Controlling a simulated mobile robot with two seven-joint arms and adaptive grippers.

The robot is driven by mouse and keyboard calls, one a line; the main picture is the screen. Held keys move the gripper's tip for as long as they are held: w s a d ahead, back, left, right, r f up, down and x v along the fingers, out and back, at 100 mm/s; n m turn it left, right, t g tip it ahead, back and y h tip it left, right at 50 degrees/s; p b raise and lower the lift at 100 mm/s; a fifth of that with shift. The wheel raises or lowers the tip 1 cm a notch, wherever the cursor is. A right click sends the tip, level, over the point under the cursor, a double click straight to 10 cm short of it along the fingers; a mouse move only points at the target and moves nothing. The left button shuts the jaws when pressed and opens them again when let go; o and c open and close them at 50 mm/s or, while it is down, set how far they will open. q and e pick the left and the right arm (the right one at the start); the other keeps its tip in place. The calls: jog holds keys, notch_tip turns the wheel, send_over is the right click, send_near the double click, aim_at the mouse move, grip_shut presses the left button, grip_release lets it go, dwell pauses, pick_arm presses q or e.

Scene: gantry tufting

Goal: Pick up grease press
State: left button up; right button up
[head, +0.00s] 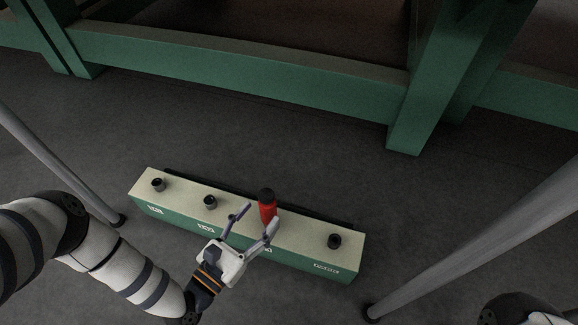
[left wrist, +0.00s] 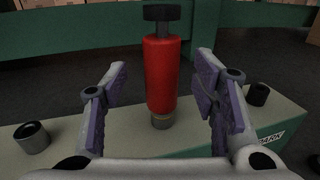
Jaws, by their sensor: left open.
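The grease press is most likely the red cylinder with a black cap (head: 267,206), standing upright on a long cream and green block (head: 300,232). In the left wrist view the red press (left wrist: 161,75) stands between my open fingers, with a gap on each side, its lower end at a metal stub on the block. My left gripper (head: 255,218) is open, its fingers reaching toward the press from the front left. It also shows in the left wrist view (left wrist: 160,100). My right gripper does not show.
Dark sockets stand on the block: one at the left (head: 158,184), one at mid-left (head: 210,202) and one at the right (head: 334,241). A green frame (head: 240,70) crosses behind. Grey poles stand left (head: 60,165) and right (head: 470,240). Dark floor between block and frame is clear.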

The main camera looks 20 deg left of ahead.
aim_at(262, 208)
pick_arm(q)
jog(key=b+x, duration=0.1)
jog(key=x, duration=0.2)
jog(key=shift+w+d, duration=0.2)
jog(key=shift+w, duration=0.05)
jog(key=c, duration=1.3)
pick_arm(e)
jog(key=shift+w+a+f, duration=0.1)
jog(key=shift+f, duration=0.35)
pick_arm(q)
jog(key=shift+r, duration=0.2)
notch_tip(262, 208, up, 2)
jog(key=shift+r+p, duration=0.2)
jog(key=shift+p, duration=0.6)
jog(key=s+d+r+p, duration=0.4)
jog(key=s+r+p, duration=0.2)
jog(key=s+r, duration=0.3)
jog(key=s, duration=0.4)
jog(key=shift+r+p, duration=0.3)
jog(key=shift+r, duration=0.1)
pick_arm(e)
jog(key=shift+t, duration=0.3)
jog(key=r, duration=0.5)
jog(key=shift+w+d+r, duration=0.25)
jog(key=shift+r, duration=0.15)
